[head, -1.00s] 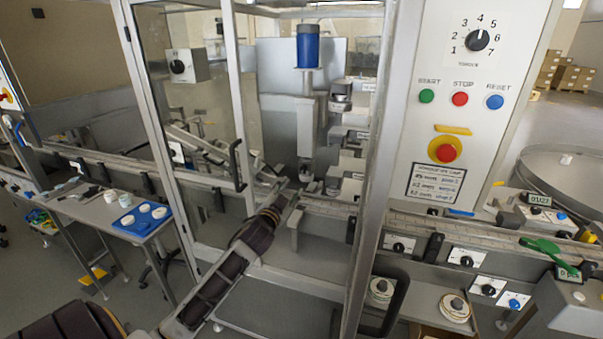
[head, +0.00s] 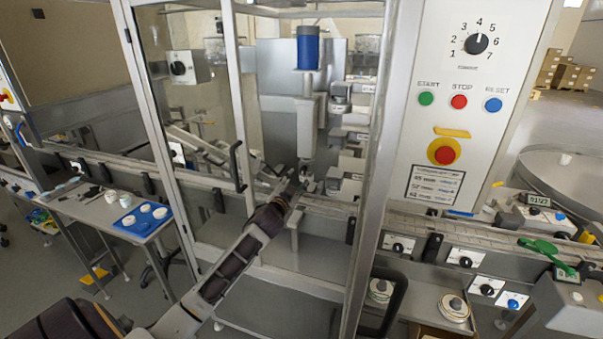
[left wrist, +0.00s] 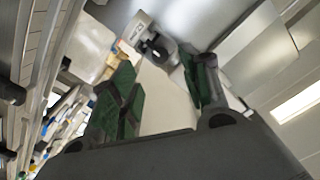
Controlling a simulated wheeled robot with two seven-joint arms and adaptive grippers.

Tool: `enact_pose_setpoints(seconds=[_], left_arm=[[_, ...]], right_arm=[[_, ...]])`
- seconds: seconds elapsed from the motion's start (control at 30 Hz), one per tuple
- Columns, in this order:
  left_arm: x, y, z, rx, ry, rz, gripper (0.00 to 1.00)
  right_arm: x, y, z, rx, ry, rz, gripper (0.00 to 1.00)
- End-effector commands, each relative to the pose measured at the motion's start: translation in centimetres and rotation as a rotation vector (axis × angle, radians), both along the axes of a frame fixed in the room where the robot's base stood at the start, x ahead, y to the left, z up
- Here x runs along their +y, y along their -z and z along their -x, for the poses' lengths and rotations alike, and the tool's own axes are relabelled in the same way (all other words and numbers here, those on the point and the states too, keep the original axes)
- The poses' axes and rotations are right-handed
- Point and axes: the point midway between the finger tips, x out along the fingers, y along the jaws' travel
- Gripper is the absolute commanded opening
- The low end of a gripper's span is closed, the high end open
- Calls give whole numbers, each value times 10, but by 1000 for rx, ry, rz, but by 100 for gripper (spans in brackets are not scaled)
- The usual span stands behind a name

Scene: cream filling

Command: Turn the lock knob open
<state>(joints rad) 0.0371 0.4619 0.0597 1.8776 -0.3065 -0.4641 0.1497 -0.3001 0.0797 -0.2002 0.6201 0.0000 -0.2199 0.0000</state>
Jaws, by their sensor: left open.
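My left gripper (head: 299,181) reaches through the open front of the machine cabinet, just below the spindle under the blue motor (head: 308,48). In the left wrist view its two green-padded fingers (left wrist: 160,92) stand apart with nothing between them. Beyond the fingertips is a grey rounded fitting with a dark knob-like part (left wrist: 155,48), a little way off and not touched. I cannot tell for sure that this is the lock knob. In the head view the gripper and its small size hide detail there. My right gripper is not in view.
A cabinet post (head: 370,180) stands right of my arm, and a framed door pane (head: 190,110) stands to the left. The conveyor rail (head: 330,207) runs across below the gripper. The control panel (head: 470,120) with dial and buttons is at the right.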

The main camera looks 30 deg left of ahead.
Motion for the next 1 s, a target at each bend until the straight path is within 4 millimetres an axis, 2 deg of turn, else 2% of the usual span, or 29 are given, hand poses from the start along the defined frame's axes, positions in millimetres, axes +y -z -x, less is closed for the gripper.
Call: enact_pose_setpoints(seconds=[0.7, 1.0], left_arm=[[14, -1, -56, -1, -1, 1, 46], [16, 0, -70, 1, 1, 0, 46]], right_arm=[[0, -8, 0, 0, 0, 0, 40], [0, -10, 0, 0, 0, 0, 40]])
